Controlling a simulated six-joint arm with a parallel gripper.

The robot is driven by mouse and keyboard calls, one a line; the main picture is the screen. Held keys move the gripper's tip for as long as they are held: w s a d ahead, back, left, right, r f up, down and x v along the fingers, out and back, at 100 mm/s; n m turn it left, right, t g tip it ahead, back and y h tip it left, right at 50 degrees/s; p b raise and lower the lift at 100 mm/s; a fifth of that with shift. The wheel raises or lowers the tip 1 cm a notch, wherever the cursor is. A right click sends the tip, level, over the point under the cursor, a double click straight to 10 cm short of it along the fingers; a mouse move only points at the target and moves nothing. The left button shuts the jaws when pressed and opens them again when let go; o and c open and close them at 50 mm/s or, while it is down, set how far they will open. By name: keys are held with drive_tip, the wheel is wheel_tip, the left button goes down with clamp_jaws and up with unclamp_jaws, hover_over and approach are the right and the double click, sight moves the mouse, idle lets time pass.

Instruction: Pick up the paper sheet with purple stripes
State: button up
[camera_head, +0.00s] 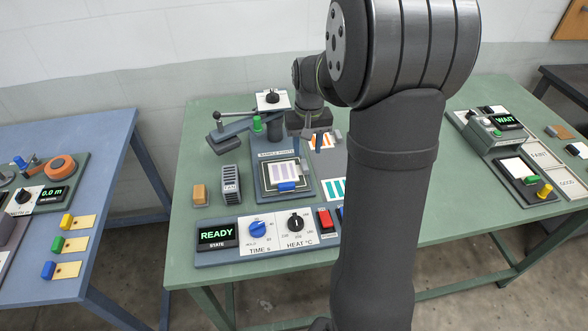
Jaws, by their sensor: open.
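The paper sheet with purple stripes (284,174) lies flat inside a dark frame on the grey-blue press plate (268,192), in the middle of the green table. A small blue block or tab (287,187) covers part of its front edge. My gripper (309,138) points down behind and a little right of this sheet, near a sheet with orange stripes (325,141). The jaws are open, with no sheet seen between them. The fingertips are small and partly lost against dark parts, so their exact height is unclear.
A teal-striped sheet (333,189) lies right of the press, partly hidden by my arm. A front panel reads READY (217,235). A grey slotted block (231,185) and tan block (200,194) stand left. A lever (232,127) stands behind. A WAIT station (497,130) is at right.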

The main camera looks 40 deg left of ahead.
sight(304, 164)
drive_tip(key=shift+a+f, duration=0.2)
drive_tip(key=shift+f, duration=1.35)
drive_tip(key=shift+a+f, duration=0.2)
drive_tip(key=shift+f, duration=1.3)
drive_tip(key=shift+c, duration=0.4)
clamp_jaws()
